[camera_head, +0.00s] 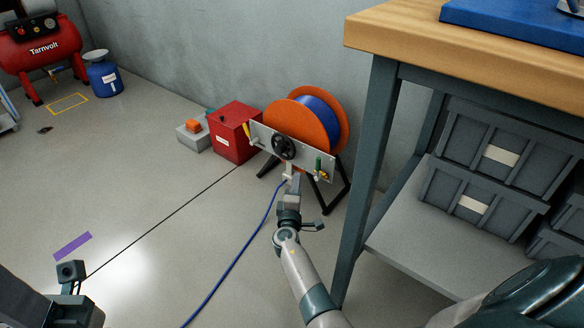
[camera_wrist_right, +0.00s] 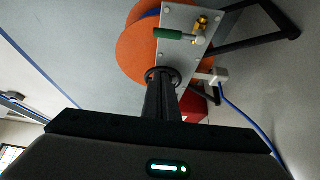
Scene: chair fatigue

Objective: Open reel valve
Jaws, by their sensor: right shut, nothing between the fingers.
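The reel (camera_head: 332,112) has orange discs and blue hose on a black stand. A grey plate on its front bears a black round handwheel (camera_head: 284,147) and a green-handled valve (camera_head: 318,164) with brass fittings. The right wrist view shows the green handle (camera_wrist_right: 169,34) lying sideways and the brass fitting (camera_wrist_right: 201,24). My right gripper (camera_head: 293,175) is shut and empty in front of the reel. In the right wrist view its fingertips (camera_wrist_right: 161,84) overlap the handwheel (camera_wrist_right: 175,72); I cannot tell whether they touch. My left gripper's fingers are out of view.
A blue hose (camera_head: 238,255) runs over the floor to the reel. A red box (camera_head: 233,132) stands left of the reel. A workbench (camera_head: 385,30) with grey bins stands close at right. A red compressor (camera_head: 42,45) stands far left. The left floor is mostly open.

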